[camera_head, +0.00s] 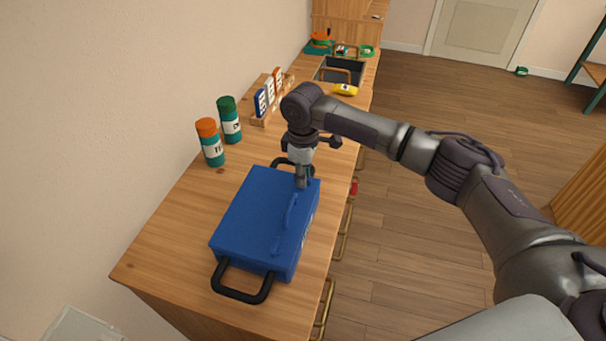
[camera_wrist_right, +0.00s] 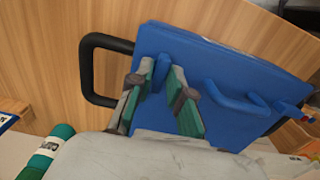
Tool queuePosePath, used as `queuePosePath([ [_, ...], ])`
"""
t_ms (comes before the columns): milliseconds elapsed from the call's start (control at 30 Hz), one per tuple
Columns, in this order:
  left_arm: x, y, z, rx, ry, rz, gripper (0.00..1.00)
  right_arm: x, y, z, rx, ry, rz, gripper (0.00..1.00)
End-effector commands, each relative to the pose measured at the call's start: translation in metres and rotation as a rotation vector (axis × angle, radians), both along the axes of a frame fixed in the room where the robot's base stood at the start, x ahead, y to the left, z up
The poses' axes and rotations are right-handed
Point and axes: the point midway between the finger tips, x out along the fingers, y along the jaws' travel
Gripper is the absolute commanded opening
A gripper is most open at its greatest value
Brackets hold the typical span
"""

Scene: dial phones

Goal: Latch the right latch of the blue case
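The blue case (camera_head: 250,215) lies closed on the wooden counter, with a black handle at each end. My right gripper (camera_head: 302,184) points down at the far end of its front side. In the right wrist view, its two green-padded fingers (camera_wrist_right: 160,98) are apart, one on each side of a small blue latch (camera_wrist_right: 162,70). I cannot tell whether they touch it. The case's blue carry handle (camera_wrist_right: 235,100) is to the right of the fingers, and the other latch (camera_wrist_right: 290,113) is near the right edge. My left gripper is not in view.
An orange-capped jar (camera_head: 210,143) and a green-capped jar (camera_head: 229,120) stand behind the case near the wall. A wooden rack (camera_head: 270,105) with small boxes, a yellow item (camera_head: 345,89) and a sink (camera_head: 340,70) are farther along the counter (camera_head: 165,240).

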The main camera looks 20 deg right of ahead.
Motion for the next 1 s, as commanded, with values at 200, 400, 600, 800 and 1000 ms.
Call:
queuePosePath([
  [200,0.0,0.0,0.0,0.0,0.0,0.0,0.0,0.0,0.0,0.0,0.0,0.0,0.0,0.0],
  [400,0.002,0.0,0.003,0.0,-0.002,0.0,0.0,0.0,0.0,0.001,0.001,0.001,-0.011,0.0],
  [600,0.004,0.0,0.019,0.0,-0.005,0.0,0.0,-0.001,0.001,0.004,0.001,0.003,-0.079,0.0],
  [800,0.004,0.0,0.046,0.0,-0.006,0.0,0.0,-0.001,0.001,0.006,0.001,0.005,-0.219,0.0],
  [1000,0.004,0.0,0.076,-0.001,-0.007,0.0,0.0,-0.002,0.001,0.006,0.001,0.006,-0.405,0.0],
])
